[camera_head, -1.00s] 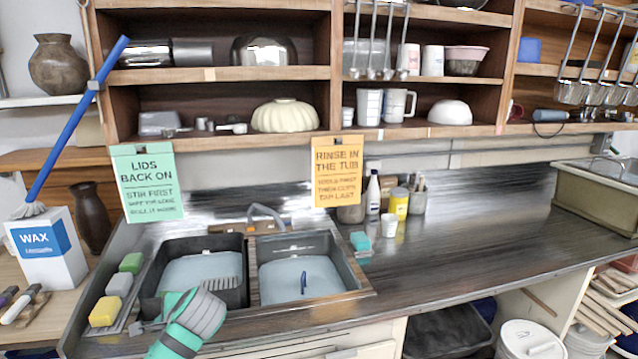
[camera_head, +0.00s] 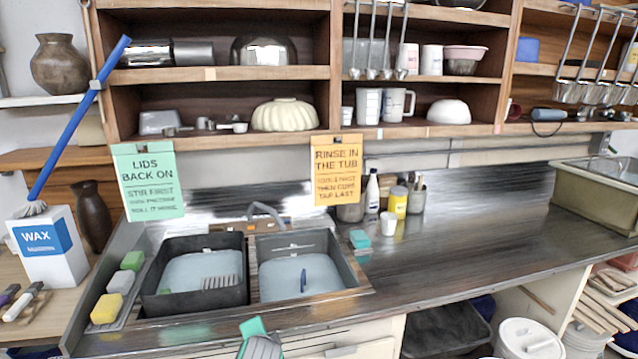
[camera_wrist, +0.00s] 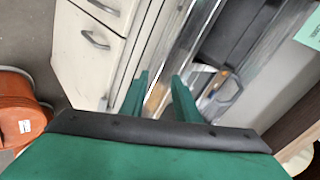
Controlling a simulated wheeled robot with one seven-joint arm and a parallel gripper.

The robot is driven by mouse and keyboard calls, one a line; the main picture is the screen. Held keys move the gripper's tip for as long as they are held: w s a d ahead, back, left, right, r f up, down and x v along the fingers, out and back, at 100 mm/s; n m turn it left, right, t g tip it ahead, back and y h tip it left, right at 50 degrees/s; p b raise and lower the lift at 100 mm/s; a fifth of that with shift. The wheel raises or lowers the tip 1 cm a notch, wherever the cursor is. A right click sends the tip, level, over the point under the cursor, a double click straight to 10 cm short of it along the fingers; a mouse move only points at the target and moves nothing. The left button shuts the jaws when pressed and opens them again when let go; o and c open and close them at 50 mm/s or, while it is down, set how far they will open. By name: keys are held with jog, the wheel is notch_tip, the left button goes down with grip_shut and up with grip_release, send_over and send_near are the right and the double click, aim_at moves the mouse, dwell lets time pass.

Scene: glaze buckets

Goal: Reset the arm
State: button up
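My arm's end shows at the bottom of the head view, its green and grey part (camera_head: 258,345) in front of the counter's front edge, below the sink. In the wrist view my gripper (camera_wrist: 160,95) has its two green fingers apart with nothing held between them. Beyond the fingers lie the counter's metal edge and the cabinet front. The rest of my arm is out of the head view.
The counter (camera_head: 450,255) carries two water-filled tubs, a dark left one (camera_head: 243,296) and a right one (camera_head: 352,268). Sponges (camera_head: 107,308) line the left side. White drawers (camera_wrist: 85,45) and an orange round object (camera_wrist: 20,110) are near in the wrist view.

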jog(key=s+d+f+n+t+h, duration=0.2)
jog(key=d, duration=0.6)
jog(key=s+d+f+n+t+h, duration=0.1)
jog(key=s+d+f+n+h, duration=0.15)
jog(key=d, duration=0.55)
jog(key=s+d+f+n+t, duration=0.2)
jog(key=s+d+f+n, duration=0.3)
jog(key=s, duration=0.5)
jog(key=s+a+f+n+y, duration=0.1)
jog(key=s+f+n+y, duration=0.1)
jog(key=s, duration=1.2)
jog(key=s+a+f+n+y, duration=0.1)
jog(key=s+a+f, duration=0.1)
jog(key=s, duration=1.1)
jog(key=s+a+r, duration=0.3)
jog(key=s+r, duration=0.1)
jog(key=s, duration=0.5)
jog(key=shift+s+a+r+t, duration=0.15)
jog(key=shift+s+t, duration=0.05)
jog(key=shift+t, duration=0.1)
jog(key=shift+m+h, duration=0.25)
